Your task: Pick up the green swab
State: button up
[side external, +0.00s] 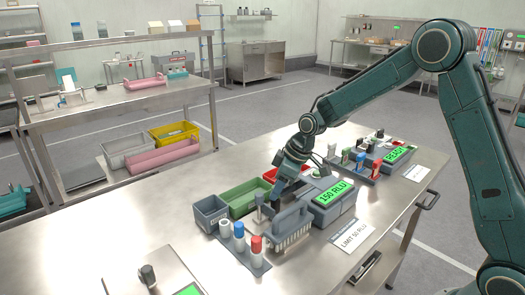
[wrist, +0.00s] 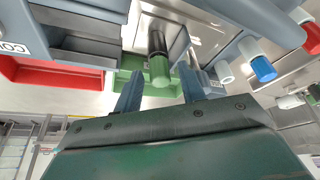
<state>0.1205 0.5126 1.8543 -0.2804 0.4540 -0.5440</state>
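A cylinder with a green end and a dark upper part, apparently the green swab (wrist: 160,72), shows in the wrist view between and beyond the fingertips. My gripper (wrist: 160,88) is open, with a finger on each side of the swab's line and no visible contact. In the side view my gripper (side external: 272,202) is low over the near table, beside the green bin and the grey slotted holder. I cannot make out the green swab there; the gripper may hide it.
A rack holds white, blue-capped (side external: 238,231) and red-capped (side external: 256,244) swabs close by. A green bin (side external: 236,207), grey bin (side external: 209,214), slotted grey holder (side external: 289,229) and "150 RLU" reader (side external: 334,194) crowd around.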

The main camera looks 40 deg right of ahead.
grip_shut()
jog(key=shift+r, duration=0.15)
notch_tip(320, 180, up, 20)
dwell(0.8)
dwell(0.4)
